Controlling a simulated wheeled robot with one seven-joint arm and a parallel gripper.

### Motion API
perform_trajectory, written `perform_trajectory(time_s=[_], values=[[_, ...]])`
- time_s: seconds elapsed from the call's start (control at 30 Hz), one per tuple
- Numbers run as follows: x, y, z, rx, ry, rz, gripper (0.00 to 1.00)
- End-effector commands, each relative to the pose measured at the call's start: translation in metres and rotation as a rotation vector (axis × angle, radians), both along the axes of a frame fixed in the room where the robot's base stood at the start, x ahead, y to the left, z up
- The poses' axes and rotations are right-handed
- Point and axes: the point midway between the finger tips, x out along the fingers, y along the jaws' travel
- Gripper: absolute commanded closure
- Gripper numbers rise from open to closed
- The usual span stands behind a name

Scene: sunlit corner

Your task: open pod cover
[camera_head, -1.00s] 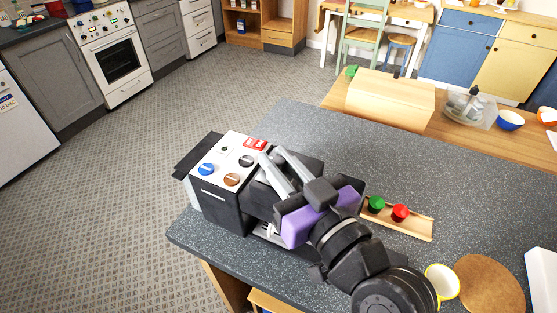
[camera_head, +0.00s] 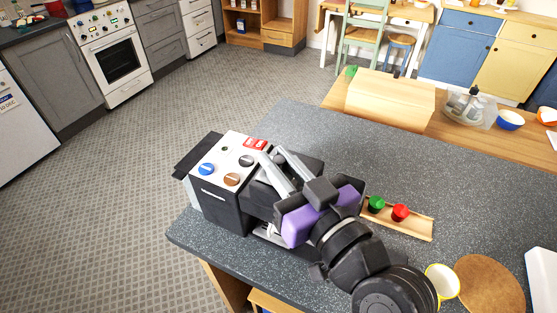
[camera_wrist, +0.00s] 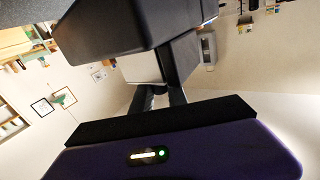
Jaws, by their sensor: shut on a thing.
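A coffee machine (camera_head: 222,205) with a white top, coloured round buttons and a red label stands at the left end of the dark speckled counter. My gripper (camera_head: 268,165) reaches over its right part, with its fingers at the top beside the red label. In the wrist view my gripper's fingers (camera_wrist: 160,97) meet the underside of a dark part of the machine (camera_wrist: 110,30). The gripper is shut on what seems to be the pod cover; the grip itself is partly hidden. How far the cover is open is hard to tell.
A wooden holder (camera_head: 418,228) with a green pod (camera_head: 376,204) and a red pod (camera_head: 400,212) lies right of my arm. A yellow-rimmed cup (camera_head: 442,280) and a round brown mat (camera_head: 488,284) are near the front right. The counter's back is clear.

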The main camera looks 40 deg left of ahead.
Motion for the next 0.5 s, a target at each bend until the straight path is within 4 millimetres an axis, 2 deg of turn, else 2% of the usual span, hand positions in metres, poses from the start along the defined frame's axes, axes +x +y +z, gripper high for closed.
perform_trajectory(time_s=[0.3, 0.5], values=[[0.048, 0.01, -0.003, 0.004, -0.001, -0.004, 1.0], [0.067, 0.015, -0.001, 0.001, 0.0, -0.002, 1.0]])
